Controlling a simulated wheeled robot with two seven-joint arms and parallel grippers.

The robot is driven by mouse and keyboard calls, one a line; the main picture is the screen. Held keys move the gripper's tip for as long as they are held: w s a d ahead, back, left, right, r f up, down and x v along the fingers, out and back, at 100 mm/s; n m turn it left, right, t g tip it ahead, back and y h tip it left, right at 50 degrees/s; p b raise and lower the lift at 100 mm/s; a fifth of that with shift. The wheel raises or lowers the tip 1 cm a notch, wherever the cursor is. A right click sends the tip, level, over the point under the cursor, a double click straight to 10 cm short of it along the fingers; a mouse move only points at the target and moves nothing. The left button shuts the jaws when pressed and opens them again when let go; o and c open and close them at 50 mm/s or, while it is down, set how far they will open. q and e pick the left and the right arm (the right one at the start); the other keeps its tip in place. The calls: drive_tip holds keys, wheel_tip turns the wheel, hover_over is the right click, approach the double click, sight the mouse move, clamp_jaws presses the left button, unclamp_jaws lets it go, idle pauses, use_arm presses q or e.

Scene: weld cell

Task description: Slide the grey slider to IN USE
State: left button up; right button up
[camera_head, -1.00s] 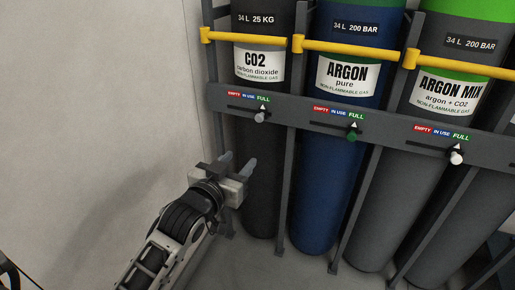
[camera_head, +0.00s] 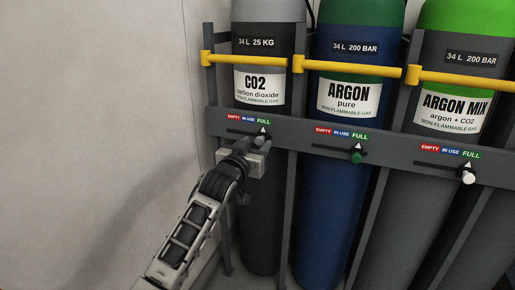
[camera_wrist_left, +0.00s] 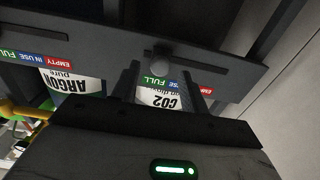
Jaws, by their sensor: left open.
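The grey slider (camera_head: 260,141) sits at the FULL end of its slot, below the CO2 cylinder's label. In the left wrist view the picture is upside down, and the grey knob (camera_wrist_left: 161,60) shows beside the green FULL mark. My left gripper (camera_head: 264,147) is at the rail, right by the grey slider and partly covering it. In the left wrist view its open fingers (camera_wrist_left: 160,78) stand on either side of the knob's line; I cannot tell whether they touch it. The IN USE mark (camera_head: 248,120) is left of FULL. My right gripper is not in view.
A green slider (camera_head: 356,156) and a white slider (camera_head: 468,177) sit to the right on the same grey rail (camera_head: 310,143), both near FULL. Yellow bars (camera_head: 345,68) cross the cylinders above. A bare wall (camera_head: 100,100) stands at the left.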

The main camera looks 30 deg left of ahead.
sight(248, 133)
use_arm(q)
drive_tip(key=shift+w+f, duration=0.1)
drive_tip(key=shift+w, duration=0.75)
drive_tip(key=shift+w+a, duration=0.1)
drive_tip(key=shift+w, duration=0.1)
clamp_jaws()
drive_tip(key=shift+a, duration=0.15)
drive_tip(key=a, duration=0.1)
drive_tip(key=a+p, duration=0.1)
drive_tip(key=a, duration=0.2)
drive_tip(key=shift+s+r+p, duration=0.2)
drive_tip(key=shift+s+p, duration=0.05)
drive_tip(key=shift+p, duration=0.1)
drive_tip(key=shift+a+f, duration=0.15)
drive_tip(key=shift+a, duration=0.05)
unclamp_jaws()
drive_tip(key=shift+d, duration=0.1)
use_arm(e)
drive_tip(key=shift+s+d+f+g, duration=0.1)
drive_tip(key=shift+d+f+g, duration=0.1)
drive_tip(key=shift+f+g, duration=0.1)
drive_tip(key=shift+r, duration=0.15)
